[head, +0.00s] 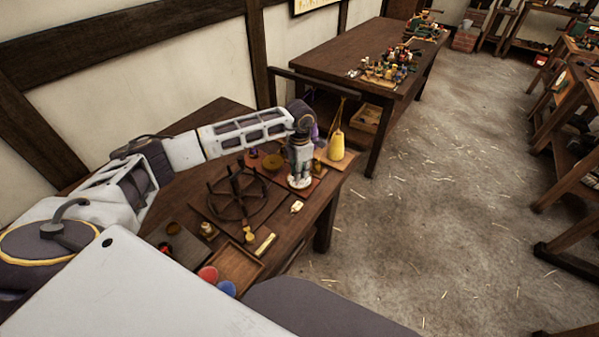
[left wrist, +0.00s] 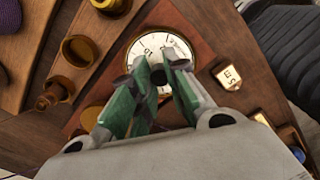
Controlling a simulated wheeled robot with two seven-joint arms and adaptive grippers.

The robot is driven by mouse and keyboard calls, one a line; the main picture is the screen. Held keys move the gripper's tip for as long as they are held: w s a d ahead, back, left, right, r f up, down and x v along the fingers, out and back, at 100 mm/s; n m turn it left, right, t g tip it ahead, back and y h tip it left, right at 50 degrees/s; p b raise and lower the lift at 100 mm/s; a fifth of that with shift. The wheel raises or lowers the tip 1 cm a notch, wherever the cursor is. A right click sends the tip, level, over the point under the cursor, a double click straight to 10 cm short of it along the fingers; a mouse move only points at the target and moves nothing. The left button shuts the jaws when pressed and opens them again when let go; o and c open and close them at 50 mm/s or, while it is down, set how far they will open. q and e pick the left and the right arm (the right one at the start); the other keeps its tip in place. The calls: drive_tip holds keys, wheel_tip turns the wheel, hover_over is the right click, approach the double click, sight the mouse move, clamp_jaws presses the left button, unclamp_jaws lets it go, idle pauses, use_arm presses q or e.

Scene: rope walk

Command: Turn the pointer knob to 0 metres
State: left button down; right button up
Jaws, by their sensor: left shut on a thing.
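The dial (left wrist: 178,43) is a round white face with dark marks, set on a reddish-brown board; it shows in the left wrist view. In the head view the dial (head: 300,183) shows as a pale disc under my left gripper. My left gripper (left wrist: 160,75) points down at the dial, its green-padded fingers shut on the pointer knob (left wrist: 160,73), a dark piece at the dial's middle. The fingers cover most of the knob, so I cannot read where it points. My right gripper is in neither view.
A dark spoked wheel (head: 238,195) stands on the bench left of the dial. A yellow cone-shaped thing (head: 336,146) stands behind it on the right. A small ivory tag (head: 296,206) lies in front. A shallow wooden tray (head: 238,266) is nearer me. The floor (head: 430,220) to the right is open.

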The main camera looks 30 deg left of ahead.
use_arm(q)
drive_tip(key=n, duration=0.3)
drive_tip(key=shift+d, duration=0.1)
drive_tip(key=shift+n, duration=1.1)
drive_tip(key=shift+w+r+n, duration=0.1)
drive_tip(key=shift+n, duration=1.7)
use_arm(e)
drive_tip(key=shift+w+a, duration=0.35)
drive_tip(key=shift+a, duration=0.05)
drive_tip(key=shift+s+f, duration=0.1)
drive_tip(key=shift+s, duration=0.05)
use_arm(q)
drive_tip(key=c, duration=1.4)
unclamp_jaws()
drive_tip(key=shift+o, duration=0.2)
drive_tip(key=shift+r, duration=0.3)
wheel_tip(320, 180, up, 11)
drive_tip(key=shift+r, duration=0.15)
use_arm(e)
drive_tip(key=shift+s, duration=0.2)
